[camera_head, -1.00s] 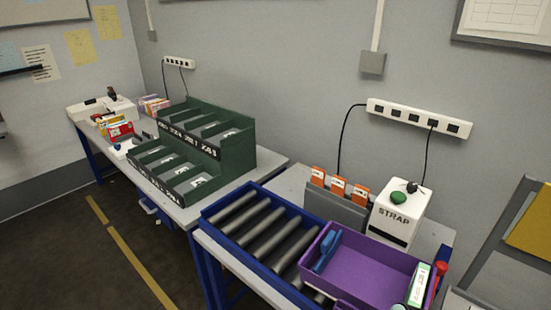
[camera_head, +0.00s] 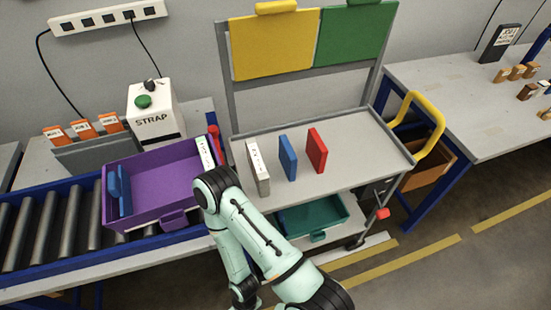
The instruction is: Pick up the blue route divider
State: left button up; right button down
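A blue upright slab, which looks like the blue route divider (camera_head: 288,157), stands on the grey cart top (camera_head: 350,152). It is between a white labelled slab (camera_head: 257,168) on its left and a red slab (camera_head: 317,150) on its right, with gaps between them. One of my arms reaches up in front of the cart and bends back down at the purple tote's right side. No gripper fingers show in the view, and nothing is seen touching the blue divider.
A purple tote (camera_head: 163,218) with a blue piece (camera_head: 119,192) at its left side sits on the roller conveyor (camera_head: 72,220). The STRAP machine (camera_head: 156,112) stands behind it. Yellow and green boards rise behind the cart. A yellow handle (camera_head: 433,122) is at its right. The cart top's right part is clear.

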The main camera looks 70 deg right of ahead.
aim_at(288, 157)
jog(key=z, duration=2.5)
